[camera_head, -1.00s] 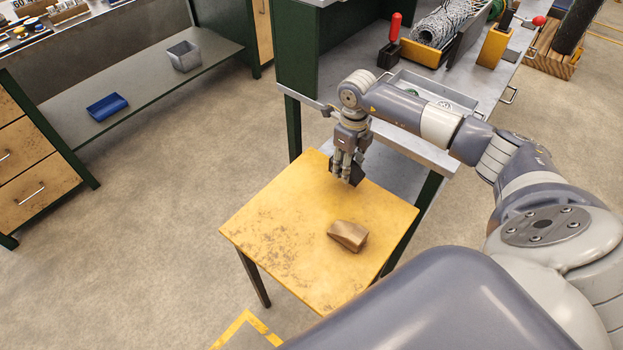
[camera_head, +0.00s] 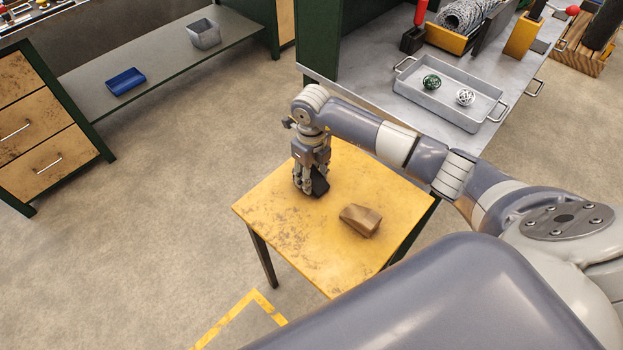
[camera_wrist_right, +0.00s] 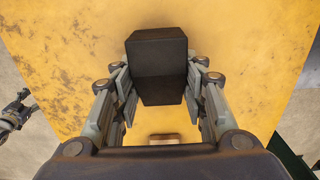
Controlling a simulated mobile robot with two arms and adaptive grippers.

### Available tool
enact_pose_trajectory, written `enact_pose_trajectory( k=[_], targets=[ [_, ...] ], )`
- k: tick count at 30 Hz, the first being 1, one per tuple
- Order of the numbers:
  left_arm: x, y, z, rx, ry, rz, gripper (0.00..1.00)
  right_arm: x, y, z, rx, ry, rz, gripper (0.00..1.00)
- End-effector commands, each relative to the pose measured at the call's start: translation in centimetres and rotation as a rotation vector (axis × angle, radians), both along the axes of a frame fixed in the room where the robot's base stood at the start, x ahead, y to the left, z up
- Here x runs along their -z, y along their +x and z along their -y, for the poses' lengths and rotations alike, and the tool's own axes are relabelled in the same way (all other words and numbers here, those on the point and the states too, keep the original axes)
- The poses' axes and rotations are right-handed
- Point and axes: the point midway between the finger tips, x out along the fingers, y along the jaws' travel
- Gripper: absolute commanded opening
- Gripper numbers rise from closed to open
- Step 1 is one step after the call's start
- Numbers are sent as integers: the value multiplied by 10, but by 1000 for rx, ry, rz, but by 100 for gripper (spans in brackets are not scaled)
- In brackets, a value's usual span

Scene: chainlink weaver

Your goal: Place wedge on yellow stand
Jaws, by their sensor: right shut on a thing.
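My right gripper (camera_head: 309,189) is over the far left part of the yellow stand (camera_head: 290,235), pointing down. It is shut on a black wedge (camera_head: 320,184). In the right wrist view the black wedge (camera_wrist_right: 158,65) sits between the two fingers (camera_wrist_right: 160,95), with the yellow top behind it. The wedge is low over the top; I cannot tell whether it touches. A grey jointed part at the left edge of the right wrist view looks like my left gripper (camera_wrist_right: 17,108); its fingers are too small to read.
A brown wedge-shaped block (camera_head: 361,220) lies on the stand, right of the gripper. A grey workbench with a metal tray (camera_head: 450,92) stands behind. A blue bin (camera_head: 126,81) and a grey bin (camera_head: 204,34) are on a low shelf at left. The stand's front left is clear.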

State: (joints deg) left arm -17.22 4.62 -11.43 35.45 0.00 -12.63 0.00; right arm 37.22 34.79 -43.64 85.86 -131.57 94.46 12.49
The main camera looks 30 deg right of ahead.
Motion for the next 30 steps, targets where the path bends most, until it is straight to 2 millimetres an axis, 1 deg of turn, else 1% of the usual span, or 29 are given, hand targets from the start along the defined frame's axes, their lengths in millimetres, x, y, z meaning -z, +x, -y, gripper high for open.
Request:
enact_pose_trajectory(
  k=[1, 7, 11, 12, 14, 15, 25, 27, 29, 30],
  targets=[
    [5, 0, 0, 0, 0, 0, 60, 5, 1, 0, 0, 2, 2, 11],
    [2, 0, 0, 1, 0, 0, 60, 3, 1, 0, 0, 1, 2, 11],
    [6, 0, 0, 1, -1, 1, 60, 7, 1, 0, 0, 1, 2, 11],
    [6, 0, 1, 1, -1, 1, 60, 7, 0, 0, 0, 0, 1, 42],
    [5, 0, 1, 1, -1, 1, 60, 6, 0, 0, 0, 0, 1, 55],
    [5, 0, 1, 1, -1, 1, 60, 6, 0, 0, 0, 0, 1, 60],
    [3, 1, 1, 1, -1, 2, 60, 5, 0, 0, 0, 0, 1, 60],
    [0, 1, 1, 1, -2, 3, 60, 0, 0, 0, 0, 1, 2, 60],
    [3, 2, 1, 1, -2, 3, 60, -5, 2, 1, 0, 1, 5, 60],
    [4, 2, 1, 1, -2, 3, 60, -11, 2, 1, 0, 1, 6, 60]
  ],
)
